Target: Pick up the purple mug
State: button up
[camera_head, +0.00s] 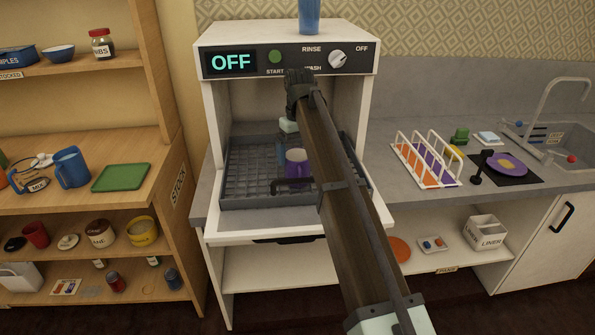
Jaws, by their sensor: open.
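The purple mug (296,169) stands in the grey rack (240,175) of the open dishwasher, its pale inside showing at the top. My forearm crosses the picture just right of the mug and may hide part of it. My gripper (289,127) hangs below the dark wrist, inside the dishwasher opening and just above the mug in the picture. It is open. Its fingertips are not clear, and I cannot tell whether they touch the mug.
The dishwasher (223,105) frames the rack with side walls and a top panel reading OFF. A bluish glass-like thing is beside the mug, partly hidden. A white plate rack (425,160) stands on the right counter. Wooden shelves (150,62) with dishes are at left.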

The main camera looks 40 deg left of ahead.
aim_at(297, 168)
jog(key=shift+s+d+f, duration=0.1)
jog(key=shift+s+f, duration=0.05)
jog(key=shift+f, duration=1.25)
jog(key=shift+s+d+f, duration=0.1)
jog(key=shift+f, duration=1.3)
jog(key=shift+r, duration=0.1)
jog(key=c, duration=1)
